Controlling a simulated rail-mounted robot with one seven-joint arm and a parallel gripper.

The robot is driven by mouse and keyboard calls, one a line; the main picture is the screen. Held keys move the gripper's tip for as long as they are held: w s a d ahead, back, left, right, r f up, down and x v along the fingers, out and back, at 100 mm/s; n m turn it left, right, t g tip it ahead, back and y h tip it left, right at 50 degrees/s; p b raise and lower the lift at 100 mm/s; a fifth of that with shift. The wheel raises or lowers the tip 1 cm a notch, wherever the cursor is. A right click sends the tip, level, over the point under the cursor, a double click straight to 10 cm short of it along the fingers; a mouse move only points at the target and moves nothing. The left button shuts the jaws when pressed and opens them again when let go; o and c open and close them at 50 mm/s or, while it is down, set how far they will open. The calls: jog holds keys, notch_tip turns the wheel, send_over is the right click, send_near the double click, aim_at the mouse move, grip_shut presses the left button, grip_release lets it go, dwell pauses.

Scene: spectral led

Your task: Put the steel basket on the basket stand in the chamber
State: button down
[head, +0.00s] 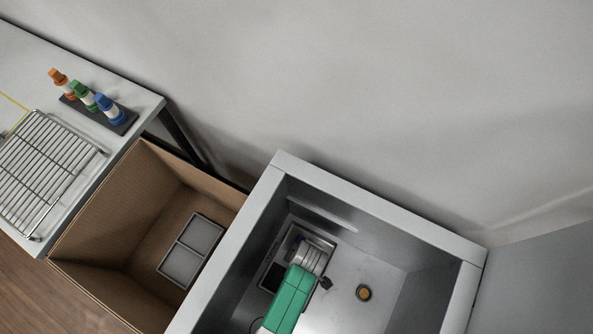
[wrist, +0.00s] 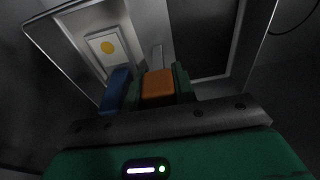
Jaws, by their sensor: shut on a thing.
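My gripper (head: 308,264) reaches down into the open grey chamber (head: 430,235), at its left side. In the wrist view my gripper (wrist: 157,88) is shut on an orange block-like part, with a blue piece to its left and a green piece to its right. The steel basket appears to be the pale metal-rimmed rectangular thing (head: 318,237) under my gripper, partly hidden by it. A metal frame also shows around the jaws in the wrist view, with a white card bearing a yellow dot inside it. I cannot tell the basket stand apart from the basket, or whether they touch.
A cardboard box (head: 105,225) with a grey two-part panel (head: 191,250) stands left of the chamber. Chamber walls surround my arm.

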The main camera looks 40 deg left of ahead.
jog(key=shift+f+b, duration=0.7)
jog(key=shift+f, duration=1.35)
jog(key=shift+f, duration=0.2)
jog(key=c, duration=1.1)
grip_release()
jog(key=shift+r, duration=0.15)
jog(key=r+p, duration=0.1)
jog(key=r, duration=0.3)
jog(key=d+r+p, duration=0.1)
jog(key=r, duration=0.3)
jog(key=r+p, duration=0.2)
jog(key=r, duration=0.2)
jog(key=shift+w+d, duration=0.15)
jog(key=shift+d, duration=0.2)
